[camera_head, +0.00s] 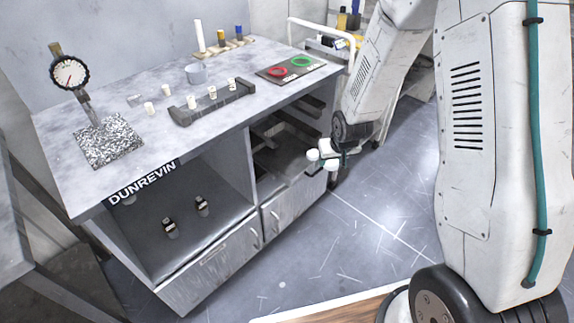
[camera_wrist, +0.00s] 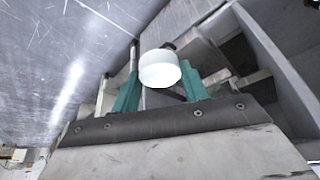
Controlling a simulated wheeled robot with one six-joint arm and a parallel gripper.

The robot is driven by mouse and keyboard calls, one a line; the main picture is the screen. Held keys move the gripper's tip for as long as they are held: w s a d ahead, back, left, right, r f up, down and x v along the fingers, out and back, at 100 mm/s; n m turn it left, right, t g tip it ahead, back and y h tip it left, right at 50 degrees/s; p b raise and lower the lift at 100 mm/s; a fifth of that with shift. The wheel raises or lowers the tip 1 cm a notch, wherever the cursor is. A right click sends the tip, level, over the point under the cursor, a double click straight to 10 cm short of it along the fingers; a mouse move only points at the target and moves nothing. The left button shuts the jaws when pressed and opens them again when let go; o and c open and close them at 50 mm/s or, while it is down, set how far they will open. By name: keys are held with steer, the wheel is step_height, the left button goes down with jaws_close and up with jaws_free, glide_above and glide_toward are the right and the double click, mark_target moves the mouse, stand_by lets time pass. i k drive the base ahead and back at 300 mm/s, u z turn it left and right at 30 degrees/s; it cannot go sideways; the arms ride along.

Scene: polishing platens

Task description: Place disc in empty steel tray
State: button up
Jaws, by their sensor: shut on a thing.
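My gripper (camera_head: 328,157) is low beside the right front of the grey bench, in front of its open tray bay. In the wrist view my gripper (camera_wrist: 158,90) has its teal fingers shut on a white round disc (camera_wrist: 160,68), held clear of any surface. Grey steel trays or shelves (camera_head: 290,158) sit in the bay under the bench top. Part of the bay is hidden by my gripper, and I cannot tell which tray is empty.
The bench top (camera_head: 140,185) bears a dial gauge (camera_head: 70,73), a slotted grey rack (camera_head: 212,103) with white pieces, a cup (camera_head: 196,74) and a dark panel with red and green rings (camera_head: 290,68). A cart (camera_head: 340,45) stands behind. Floor (camera_head: 390,215) right of the bench is clear.

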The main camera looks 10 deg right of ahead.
mark_target(292, 173)
steer(key=z, duration=0.05)
steer(key=k, duration=0.1)
steer(key=u, duration=3.05)
steer(key=k, duration=1.35)
steer(key=z, duration=1.45)
steer(key=i, duration=1)
